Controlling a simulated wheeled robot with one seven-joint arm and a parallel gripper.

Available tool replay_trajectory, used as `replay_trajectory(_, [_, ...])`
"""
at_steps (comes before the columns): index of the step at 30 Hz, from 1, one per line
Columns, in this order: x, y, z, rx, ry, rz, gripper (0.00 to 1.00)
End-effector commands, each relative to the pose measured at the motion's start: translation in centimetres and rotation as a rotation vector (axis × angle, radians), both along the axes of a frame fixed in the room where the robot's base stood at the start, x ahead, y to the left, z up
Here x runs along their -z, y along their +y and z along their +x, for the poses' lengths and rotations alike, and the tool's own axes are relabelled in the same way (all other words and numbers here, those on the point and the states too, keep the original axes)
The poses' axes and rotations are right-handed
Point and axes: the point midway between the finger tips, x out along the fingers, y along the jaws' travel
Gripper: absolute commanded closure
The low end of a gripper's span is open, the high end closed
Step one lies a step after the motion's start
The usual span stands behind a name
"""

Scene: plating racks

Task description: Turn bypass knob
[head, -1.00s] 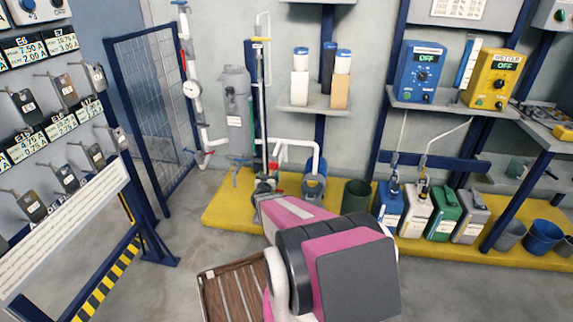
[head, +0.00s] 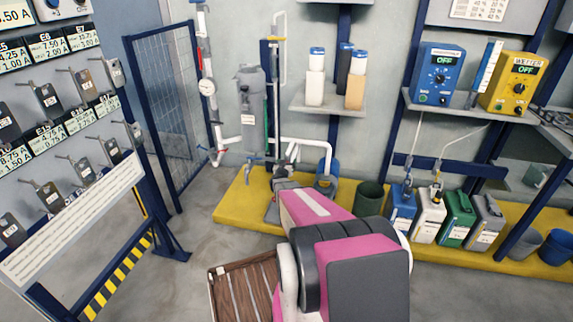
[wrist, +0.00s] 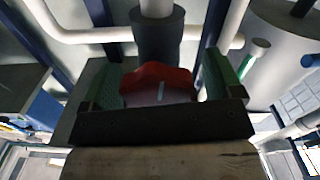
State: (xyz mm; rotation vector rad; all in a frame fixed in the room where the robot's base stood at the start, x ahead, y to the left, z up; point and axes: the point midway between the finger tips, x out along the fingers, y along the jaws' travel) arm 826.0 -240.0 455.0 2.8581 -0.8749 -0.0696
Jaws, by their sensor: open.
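A red knob (wrist: 157,76) with a lobed rim and a pale mark on its face sits below a dark round pipe fitting in the wrist view. I take it to be the bypass knob; no label on it is readable. My gripper (wrist: 167,72) is open, with one green-padded finger on each side of the knob. The knob lies between the fingers, with a gap visible on the right; contact on the left is unclear. In the head view, my pink and black arm reaches toward the pipework (head: 303,144) and hides the gripper and knob.
A grey cylindrical tank (head: 251,108) and white pipes stand on the yellow platform (head: 233,207). Canisters (head: 457,216) and a dark green bucket (head: 369,197) stand to the right. A wooden crate (head: 214,290) is below my arm.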

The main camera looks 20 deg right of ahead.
Motion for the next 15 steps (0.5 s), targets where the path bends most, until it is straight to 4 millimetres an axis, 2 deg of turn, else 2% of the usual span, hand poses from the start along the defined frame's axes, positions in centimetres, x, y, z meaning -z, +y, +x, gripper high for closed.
replay_trajectory(4, [-0.02,0.03,-0.04,0.000,0.000,0.000,0.15])
replay_trajectory(6, [-0.02,0.04,-0.03,0.000,0.000,0.000,0.37])
replay_trajectory(9, [-0.02,0.04,-0.03,0.000,0.000,0.000,0.64])
replay_trajectory(15, [-0.02,0.03,-0.06,0.000,-0.017,0.026,0.64])
